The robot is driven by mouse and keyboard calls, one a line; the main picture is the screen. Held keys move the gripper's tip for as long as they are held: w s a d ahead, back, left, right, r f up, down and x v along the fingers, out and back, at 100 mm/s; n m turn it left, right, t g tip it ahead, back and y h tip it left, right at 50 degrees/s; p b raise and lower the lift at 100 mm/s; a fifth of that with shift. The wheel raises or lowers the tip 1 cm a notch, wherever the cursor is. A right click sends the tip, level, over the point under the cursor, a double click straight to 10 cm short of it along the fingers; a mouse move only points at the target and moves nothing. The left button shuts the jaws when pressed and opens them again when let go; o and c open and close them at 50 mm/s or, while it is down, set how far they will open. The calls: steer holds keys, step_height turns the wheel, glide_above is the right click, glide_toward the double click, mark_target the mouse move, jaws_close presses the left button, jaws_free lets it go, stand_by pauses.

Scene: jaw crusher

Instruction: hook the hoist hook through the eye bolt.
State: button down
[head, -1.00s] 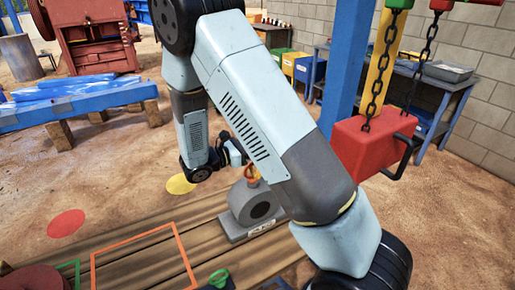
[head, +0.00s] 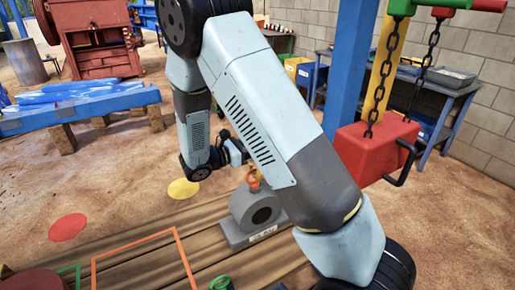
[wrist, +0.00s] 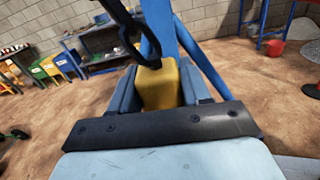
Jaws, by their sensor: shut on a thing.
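In the wrist view my gripper (wrist: 157,95) is shut on a yellow block that I take for the body of the hoist hook (wrist: 160,85). A black curved bar (wrist: 128,38) rises above the block; I cannot tell whether it is joined to it. In the head view my gripper (head: 236,152) is small and partly hidden behind my arm, and the held part is not clear. An orange fitting, apparently the eye bolt (head: 253,178), stands on a grey round casting (head: 257,210), just below and right of the gripper. Whether hook and eye touch cannot be seen.
A red block (head: 375,150) hangs on two black chains at the right, near a blue post (head: 345,75). The casting rests on wooden planks (head: 130,245). Sandy floor around is mostly clear.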

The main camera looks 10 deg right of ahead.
stand_by(0.3)
steer(key=shift+c, duration=2.2)
jaws_free()
steer(key=shift+a, duration=0.1)
steer(key=v, duration=1.3)
steer(key=s+d+r+m+g+y, duration=0.35)
steer(key=s+d+r+m, duration=0.2)
steer(key=d, duration=0.25)
steer(key=s+d+r+m+g+y, duration=0.3)
steer(key=s+d+r+m+y, duration=0.15)
steer(key=d+r, duration=0.2)
steer(key=s+d+r+m+t+y, duration=0.2)
steer(key=s+r+m+t+y, duration=0.1)
steer(key=s+r+m+y, duration=0.1)
steer(key=s+d+r+m+t+y, duration=0.2)
steer(key=s+r+m+t+y, duration=0.2)
steer(key=s, duration=0.5)
steer(key=m+y, duration=0.1)
steer(key=m, duration=0.1)
steer(key=shift+s+d+r+m, duration=0.3)
steer(key=shift+d+r+m, duration=0.05)
steer(key=shift+m, duration=0.05)
